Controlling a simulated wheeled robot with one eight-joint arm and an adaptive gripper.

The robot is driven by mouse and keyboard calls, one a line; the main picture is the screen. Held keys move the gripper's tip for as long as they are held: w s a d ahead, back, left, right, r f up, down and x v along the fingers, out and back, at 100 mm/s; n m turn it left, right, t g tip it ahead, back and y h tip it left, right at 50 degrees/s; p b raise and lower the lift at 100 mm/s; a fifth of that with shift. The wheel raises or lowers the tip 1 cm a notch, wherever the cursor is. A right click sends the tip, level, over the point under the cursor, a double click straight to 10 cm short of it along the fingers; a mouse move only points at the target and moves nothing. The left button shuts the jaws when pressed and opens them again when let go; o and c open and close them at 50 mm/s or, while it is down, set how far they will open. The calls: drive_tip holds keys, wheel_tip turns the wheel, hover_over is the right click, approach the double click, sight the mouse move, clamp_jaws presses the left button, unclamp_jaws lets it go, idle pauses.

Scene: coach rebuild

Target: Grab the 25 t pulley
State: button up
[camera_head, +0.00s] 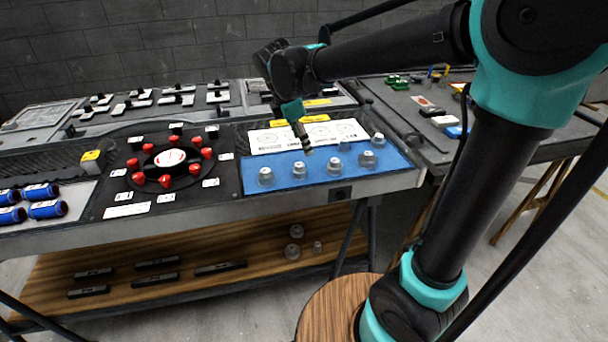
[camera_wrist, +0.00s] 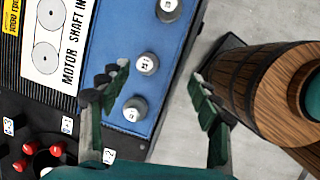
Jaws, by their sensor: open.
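Several grey pulleys with numbered white tops stand on a blue mat (camera_head: 316,182) near the table's front edge. In the head view, the front row includes a left pulley (camera_head: 265,176), a second (camera_head: 299,170), a third (camera_head: 334,166) and a fourth (camera_head: 367,158). The wrist view shows a lower pulley (camera_wrist: 134,108), a middle one (camera_wrist: 147,63) and a top one (camera_wrist: 168,8). Their numbers are too small to tell surely which is 25 t. My gripper (camera_head: 304,138) is open and empty above the mat; in the wrist view its fingers (camera_wrist: 158,84) straddle the mat's edge.
A white printed sheet (camera_head: 270,141) lies behind the pulleys. A round holder with red pieces (camera_head: 168,168) stands left, beside blue cylinders (camera_head: 47,209). More pulleys (camera_head: 293,251) and black parts rest on a wooden lower shelf (camera_head: 230,280). Another table stands at right.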

sight(299, 165)
drive_tip(key=a+r+n, duration=0.3)
drive_tip(key=a+n, duration=0.1)
drive_tip(key=a, duration=0.2)
drive_tip(key=shift+h, duration=0.4)
drive_tip(key=x, duration=1.6)
drive_tip(key=shift+d+f, duration=0.25)
drive_tip(key=shift+f, duration=0.1)
drive_tip(key=c, duration=1.3)
drive_tip(key=shift+r, duration=0.15)
